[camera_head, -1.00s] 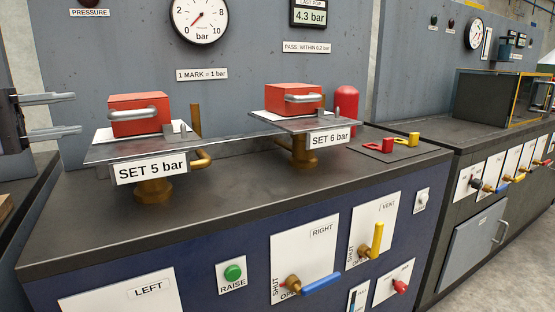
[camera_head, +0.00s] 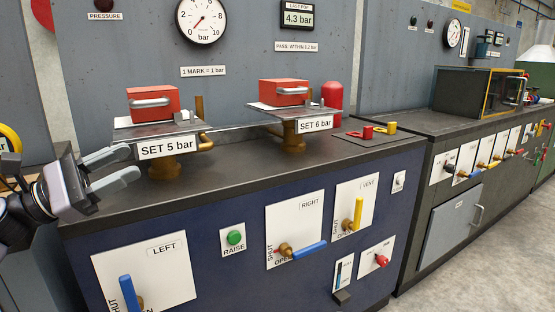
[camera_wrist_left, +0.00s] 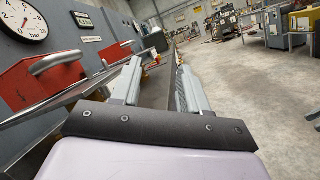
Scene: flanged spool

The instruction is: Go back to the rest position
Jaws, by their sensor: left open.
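My left gripper (camera_head: 122,168) is in the head view at the left, beside the left end of the bench. Its two grey fingers are apart with nothing between them. In the left wrist view the fingers (camera_wrist_left: 158,88) are also apart and empty. A red block with a metal handle (camera_head: 153,104) sits on the plate labelled SET 5 bar (camera_head: 168,147), to the right of the gripper. A second red block (camera_head: 285,92) sits on the plate labelled SET 6 bar (camera_head: 315,125).
The blue bench (camera_head: 215,205) has LEFT (camera_head: 145,270), RIGHT (camera_head: 295,228) and VENT (camera_head: 356,205) panels with levers. A red cylinder (camera_head: 332,95) and red and yellow pieces (camera_head: 367,132) stand toward the right. Open floor (camera_head: 480,270) lies at the lower right.

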